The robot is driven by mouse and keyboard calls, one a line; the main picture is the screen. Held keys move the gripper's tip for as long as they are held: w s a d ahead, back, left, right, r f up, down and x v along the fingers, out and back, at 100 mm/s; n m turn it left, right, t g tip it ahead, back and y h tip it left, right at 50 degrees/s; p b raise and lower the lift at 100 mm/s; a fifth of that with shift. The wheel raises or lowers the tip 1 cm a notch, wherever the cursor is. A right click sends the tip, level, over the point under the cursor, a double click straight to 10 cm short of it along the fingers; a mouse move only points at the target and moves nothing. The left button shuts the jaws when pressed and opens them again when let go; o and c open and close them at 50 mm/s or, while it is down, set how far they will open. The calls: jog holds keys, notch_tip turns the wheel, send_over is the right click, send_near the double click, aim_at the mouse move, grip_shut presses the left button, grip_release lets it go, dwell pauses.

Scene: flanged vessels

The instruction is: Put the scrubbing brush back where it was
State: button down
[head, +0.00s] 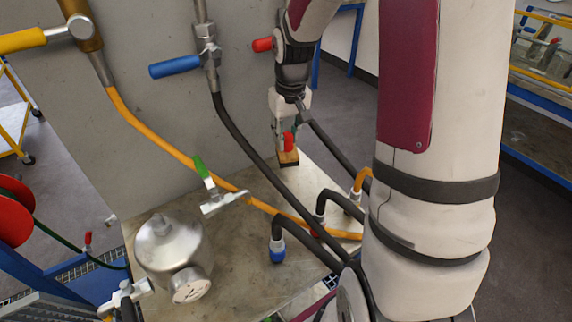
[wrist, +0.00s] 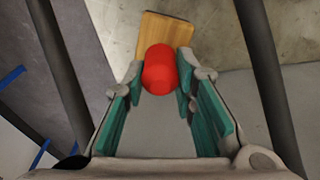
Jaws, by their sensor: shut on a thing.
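The scrubbing brush has a red knob handle, a wooden block (head: 288,157) and dark bristles. It is upright near the back right edge of the metal bench top (head: 318,187). I cannot tell whether the bristles touch the surface. My gripper (head: 286,136) points down and is shut on the red handle. In the wrist view the handle (wrist: 160,70) sits between the fingertips (wrist: 161,78), with the wooden block (wrist: 163,34) beyond it. The bristles are hidden there.
Dark hoses (head: 262,150) and an orange hose (head: 150,135) cross left of and in front of the brush. A green-handled valve (head: 222,201) and a metal vessel (head: 172,250) stand nearer. A grey wall panel (head: 150,100) rises behind.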

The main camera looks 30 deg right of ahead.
notch_tip(320, 180, down, 10)
jog(key=shift+s+r+b, duration=0.15)
jog(key=shift+r+b, duration=0.1)
jog(key=shift+b, duration=0.05)
jog(key=shift+w+f, duration=0.2)
jog(key=shift+f, duration=0.2)
jog(key=shift+f, duration=0.1)
jog(key=c, duration=1.3)
grip_release()
